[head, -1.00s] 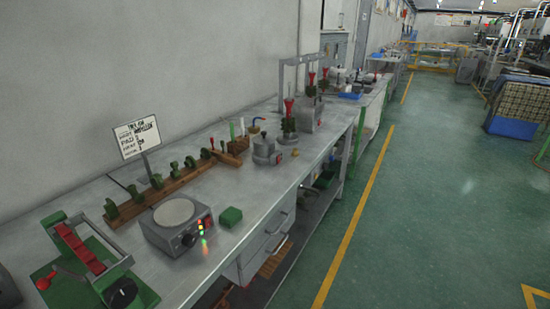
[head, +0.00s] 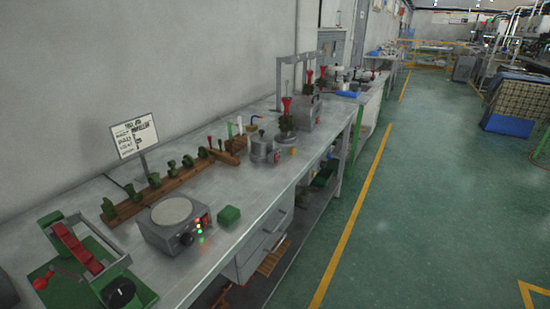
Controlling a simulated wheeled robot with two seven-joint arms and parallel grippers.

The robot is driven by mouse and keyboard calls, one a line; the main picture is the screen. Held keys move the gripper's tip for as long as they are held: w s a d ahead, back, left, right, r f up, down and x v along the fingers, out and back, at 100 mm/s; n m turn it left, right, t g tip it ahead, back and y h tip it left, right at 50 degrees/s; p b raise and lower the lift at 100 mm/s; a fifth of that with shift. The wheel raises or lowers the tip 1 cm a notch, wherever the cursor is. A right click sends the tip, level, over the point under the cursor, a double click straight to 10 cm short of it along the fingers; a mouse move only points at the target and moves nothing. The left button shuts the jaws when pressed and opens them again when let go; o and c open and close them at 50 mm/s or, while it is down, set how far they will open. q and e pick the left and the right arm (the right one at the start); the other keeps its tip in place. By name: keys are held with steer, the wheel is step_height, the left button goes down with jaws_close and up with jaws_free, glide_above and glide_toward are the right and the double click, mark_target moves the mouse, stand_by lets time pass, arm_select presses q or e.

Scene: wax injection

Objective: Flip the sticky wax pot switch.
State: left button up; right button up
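A small grey metal pot (head: 262,149), which looks like the sticky wax pot, stands on the bench near its front edge. A small red switch (head: 277,156) sits low on its right front side. Whether the switch is on or off is too small to tell. Neither of my grippers shows in the head view.
The green floor (head: 430,210) to the right is clear.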

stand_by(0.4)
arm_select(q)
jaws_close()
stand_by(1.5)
